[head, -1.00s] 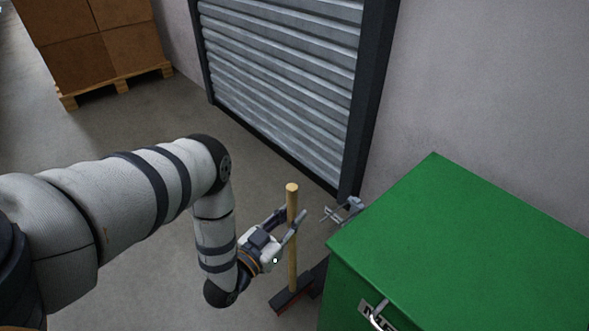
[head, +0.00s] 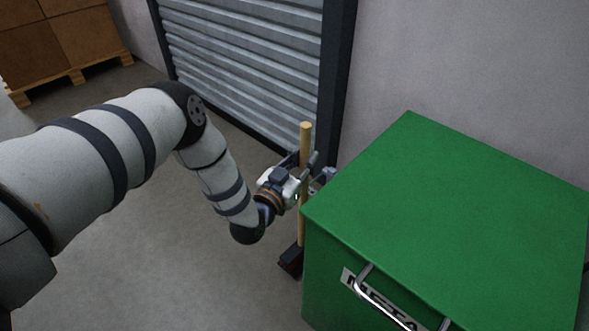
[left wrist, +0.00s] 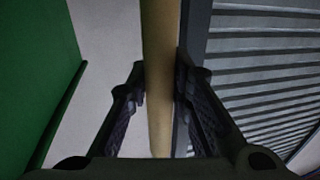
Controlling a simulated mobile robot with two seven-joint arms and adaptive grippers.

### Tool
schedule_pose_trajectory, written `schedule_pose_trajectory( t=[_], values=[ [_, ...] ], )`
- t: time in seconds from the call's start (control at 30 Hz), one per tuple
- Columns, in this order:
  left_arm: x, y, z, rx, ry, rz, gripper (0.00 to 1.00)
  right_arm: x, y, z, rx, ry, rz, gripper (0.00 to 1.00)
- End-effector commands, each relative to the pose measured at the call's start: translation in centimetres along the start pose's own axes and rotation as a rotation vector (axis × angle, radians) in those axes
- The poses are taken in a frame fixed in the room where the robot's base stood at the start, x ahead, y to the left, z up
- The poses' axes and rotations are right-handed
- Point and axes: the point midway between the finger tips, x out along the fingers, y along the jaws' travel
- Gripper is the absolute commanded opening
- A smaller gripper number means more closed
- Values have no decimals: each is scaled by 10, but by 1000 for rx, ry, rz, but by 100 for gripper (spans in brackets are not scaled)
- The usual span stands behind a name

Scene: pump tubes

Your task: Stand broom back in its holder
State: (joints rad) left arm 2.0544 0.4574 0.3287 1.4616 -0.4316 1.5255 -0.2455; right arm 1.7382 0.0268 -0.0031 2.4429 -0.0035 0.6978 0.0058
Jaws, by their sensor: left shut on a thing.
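The broom (head: 302,222) stands nearly upright beside the green box, its wooden handle up and its dark head (head: 291,260) low near the floor, partly hidden by the box. My left gripper (head: 306,167) is shut on the upper part of the handle. In the left wrist view the handle (left wrist: 158,70) runs between the two fingers (left wrist: 160,90). A grey metal holder (head: 324,178) shows just behind the handle, between the shutter frame and the box, largely hidden. I cannot tell whether the handle touches it. My right gripper is not in view.
A green metal box (head: 450,210) with a chrome handle (head: 385,300) stands close on the right. A grey roller shutter (head: 245,70) with a dark frame is behind. Stacked cartons (head: 60,40) sit on a pallet at the far left. The floor at lower left is clear.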

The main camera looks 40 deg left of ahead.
Motion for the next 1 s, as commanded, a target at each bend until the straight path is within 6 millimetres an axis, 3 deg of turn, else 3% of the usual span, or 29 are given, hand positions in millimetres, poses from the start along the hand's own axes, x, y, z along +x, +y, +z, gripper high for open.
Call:
schedule_pose_trajectory(
  t=[0.3,0.5,0.87,0.9,1.0],
  values=[
    [21,4,5,0,1,-1,0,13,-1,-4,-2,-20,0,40],
    [21,4,15,0,2,-1,0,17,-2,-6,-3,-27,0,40],
    [20,4,16,0,4,-1,0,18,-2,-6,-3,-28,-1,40],
    [20,4,16,0,4,-1,24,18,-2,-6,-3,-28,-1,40],
    [20,4,16,0,3,-1,43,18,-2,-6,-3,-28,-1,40]
  ],
)
